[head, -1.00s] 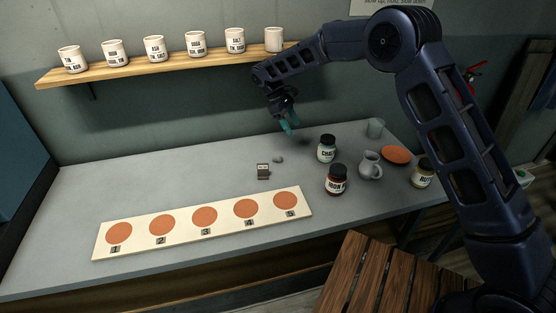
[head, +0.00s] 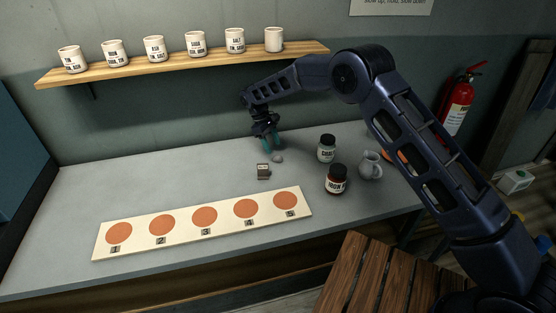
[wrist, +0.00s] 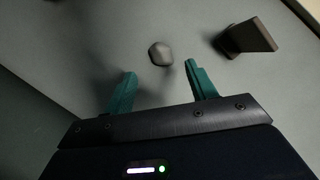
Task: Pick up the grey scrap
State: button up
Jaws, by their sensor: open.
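The grey scrap (head: 277,158) is a small rounded lump on the grey table, just right of a small dark labelled block. In the wrist view the scrap (wrist: 160,53) lies beyond my fingertips, between their lines and a little apart from them. My gripper (head: 271,143) has teal fingers and hangs low over the table, just behind the scrap in the head view. In the wrist view my gripper (wrist: 161,70) is open, with nothing between its fingers.
The dark block (head: 263,171) stands close beside the scrap. The chalk jar (head: 326,148), iron jar (head: 336,180) and a small jug (head: 370,165) stand to the right. A board with orange discs (head: 205,233) lies in front. A shelf of cups (head: 190,63) hangs behind. Table left is clear.

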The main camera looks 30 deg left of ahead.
aim_at(278, 158)
jog(key=shift+x, duration=2.65)
jog(key=shift+s, duration=0.1)
jog(key=c, duration=1.1)
